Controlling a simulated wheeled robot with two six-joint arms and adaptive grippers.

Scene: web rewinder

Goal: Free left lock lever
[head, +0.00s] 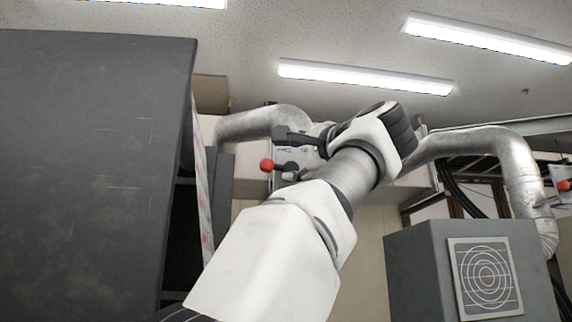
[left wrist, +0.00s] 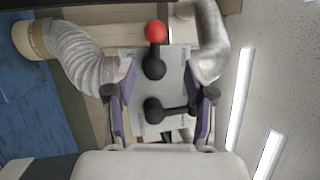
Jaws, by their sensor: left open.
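A lever with a red ball knob (head: 267,165) and a black hub stands on a light plate (head: 290,156) beyond my left arm in the head view. In the left wrist view the red knob (left wrist: 155,31) is at the top, with its black hub just below. A second black handle (left wrist: 177,109) lies lower on the plate and points right. My left gripper (left wrist: 159,78) is open, its purple-padded fingers on either side of the plate in that view. Contact cannot be told. In the head view my wrist hides part of the plate. My right gripper is not in view.
A large dark panel (head: 90,170) fills the left of the head view. Silver ducts (head: 516,165) run behind and right of my arm. A grey box (head: 420,265) with a round grille stands at lower right. Another red knob (head: 563,185) shows at the right edge.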

